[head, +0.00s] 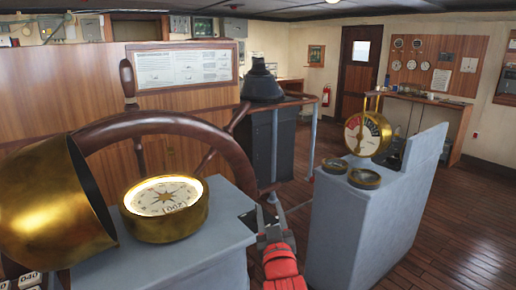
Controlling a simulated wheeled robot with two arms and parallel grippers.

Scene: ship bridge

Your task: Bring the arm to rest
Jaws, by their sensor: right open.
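My right gripper (267,210) shows at the lower middle of the head view, at the end of my red and grey forearm. It is open, with nothing visible between its fingers. It is in the gap between the grey compass stand (170,262) on the left and the grey telegraph pedestal (355,220) on the right. I cannot tell whether it touches the compass stand. My left gripper is not in view.
A lit brass compass (166,208) sits on the stand, with a large brass hood (50,205) tilted beside it. A wooden wheel (150,122) rises behind. A brass engine telegraph (367,133) and two round brass items top the pedestal. Floor (455,225) at right is clear.

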